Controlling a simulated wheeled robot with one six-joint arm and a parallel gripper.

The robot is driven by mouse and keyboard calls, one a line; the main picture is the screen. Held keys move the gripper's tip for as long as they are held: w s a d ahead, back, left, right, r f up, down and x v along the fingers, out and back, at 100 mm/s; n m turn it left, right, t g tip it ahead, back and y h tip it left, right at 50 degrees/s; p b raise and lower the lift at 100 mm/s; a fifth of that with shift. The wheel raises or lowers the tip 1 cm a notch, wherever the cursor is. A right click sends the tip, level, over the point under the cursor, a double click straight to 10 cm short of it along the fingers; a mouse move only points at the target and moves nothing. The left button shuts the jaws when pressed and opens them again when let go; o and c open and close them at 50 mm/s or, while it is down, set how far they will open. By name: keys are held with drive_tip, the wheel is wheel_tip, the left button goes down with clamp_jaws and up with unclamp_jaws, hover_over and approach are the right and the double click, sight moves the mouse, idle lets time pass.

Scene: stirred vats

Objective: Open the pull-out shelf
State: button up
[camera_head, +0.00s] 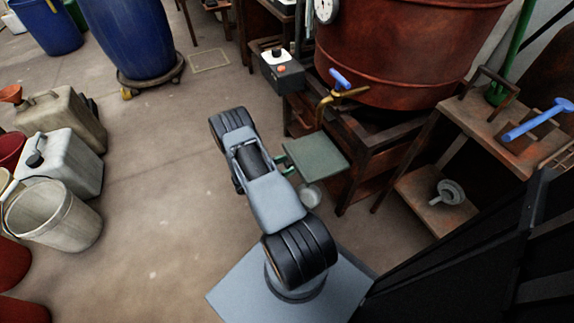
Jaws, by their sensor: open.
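The pull-out shelf appears to be the flat grey-green panel (315,155) below the brass tap, at the left side of the vat stand. It juts out from the stand towards my arm; how far it is drawn out is hard to tell. Small green parts (287,169) at its near left edge look like a handle, partly hidden by my arm. My gripper is not seen; my own arm links, left of the shelf, cover that area. Whether the gripper touches the handle cannot be told.
A rusty red vat (400,50) stands on a dark frame. Its brass tap (335,97) has a blue handle. A metal cup (310,195) shows below the shelf. Canisters (65,155) and a pail (55,218) stand left; open floor lies between.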

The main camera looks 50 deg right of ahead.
drive_tip(key=p+v, duration=0.1)
drive_tip(key=v, duration=1.2)
drive_tip(key=shift+a+p, duration=0.25)
drive_tip(key=shift+p, duration=0.05)
drive_tip(key=shift+w, duration=0.1)
